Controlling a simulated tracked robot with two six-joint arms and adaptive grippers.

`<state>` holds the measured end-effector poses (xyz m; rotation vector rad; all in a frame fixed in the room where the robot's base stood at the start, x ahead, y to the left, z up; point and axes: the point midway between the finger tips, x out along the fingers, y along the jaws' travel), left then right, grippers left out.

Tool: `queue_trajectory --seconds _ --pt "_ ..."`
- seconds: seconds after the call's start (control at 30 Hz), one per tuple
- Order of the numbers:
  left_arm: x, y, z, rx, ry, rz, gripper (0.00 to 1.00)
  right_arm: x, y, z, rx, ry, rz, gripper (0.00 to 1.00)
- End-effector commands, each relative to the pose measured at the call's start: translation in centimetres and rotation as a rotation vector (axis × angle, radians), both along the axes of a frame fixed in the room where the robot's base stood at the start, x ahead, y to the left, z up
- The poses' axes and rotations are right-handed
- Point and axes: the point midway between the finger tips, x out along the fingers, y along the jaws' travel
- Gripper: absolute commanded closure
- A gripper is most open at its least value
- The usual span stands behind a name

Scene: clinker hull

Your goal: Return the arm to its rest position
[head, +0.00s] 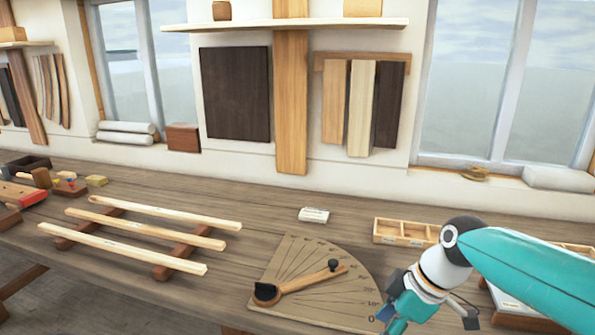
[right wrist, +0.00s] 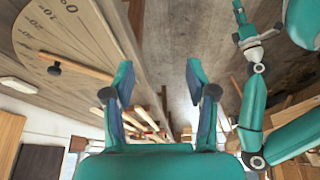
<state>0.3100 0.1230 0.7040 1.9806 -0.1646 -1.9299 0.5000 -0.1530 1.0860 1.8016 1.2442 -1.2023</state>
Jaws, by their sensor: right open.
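My right arm comes in from the right in the head view, and its gripper (head: 432,305) is at the right edge of the protractor board (head: 325,308), by the bench's front edge. In the right wrist view this gripper (right wrist: 160,78) has its two teal fingers wide apart with nothing between them. The board carries degree marks and a wooden pointer (head: 312,283) with a dark knob. My other arm shows at the right of the right wrist view, with its small gripper end (right wrist: 241,14) near the top; its jaw state is unclear. No left gripper shows in the head view.
Pale strips (head: 165,213) lie across two brown bearers (head: 182,254) on the left of the bench. A compartmented wooden tray (head: 403,231) and a small white block (head: 314,215) stand towards the back. Tools crowd the far left. Bare bench lies between strips and board.

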Motion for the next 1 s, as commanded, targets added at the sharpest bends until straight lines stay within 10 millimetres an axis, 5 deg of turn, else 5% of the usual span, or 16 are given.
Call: queue_trajectory --seconds 0.27,0.57,0.77,0.9,1.0 --pt "0.0 0.0 0.0 0.0 -0.001 0.0 0.58 -0.4 -1.3 -5.5 -0.011 0.131 -0.023 0.43" --pt "0.0 0.0 0.0 0.0 0.0 0.0 0.58 -4.2 -1.1 -14.8 -0.019 0.348 -0.029 0.43" --pt "0.0 0.0 0.0 0.0 0.0 0.0 0.58 -9.9 0.0 -25.0 -0.022 0.535 -0.159 0.43" --pt "0.0 0.0 0.0 0.0 0.0 0.0 0.58 -16.9 1.7 -32.9 -0.036 0.668 -0.397 0.43" --pt "0.0 0.0 0.0 0.0 0.0 0.0 0.58 -21.0 2.9 -36.1 -0.042 0.71 -0.607 0.43"
